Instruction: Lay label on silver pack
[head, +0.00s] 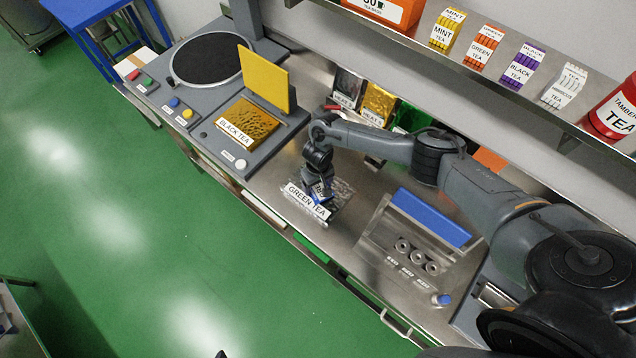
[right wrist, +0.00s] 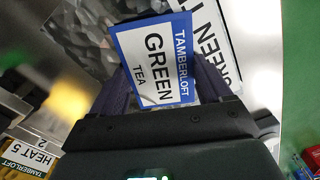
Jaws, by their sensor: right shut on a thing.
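My right gripper (head: 321,183) is shut on a blue-bordered white label (right wrist: 160,62) that reads Tamberloft Green Tea. The label lies between the two fingers in the right wrist view. The gripper points down over the silver pack (head: 341,191), a crinkled shiny pack on the steel bench. The silver pack also shows in the right wrist view (right wrist: 85,38), behind the label. A white GREEN TEA sign (head: 304,203) is at the pack's near edge. Whether the label touches the pack I cannot tell. My left gripper is not in view.
A gold pack (head: 253,121) lies at the BLACK TEA station on the left. A sealer-like device with a blue top (head: 430,217) stands right of the silver pack. Silver and gold packs (head: 378,101) stand behind my arm. A shelf (head: 520,92) with tea boxes overhangs the back.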

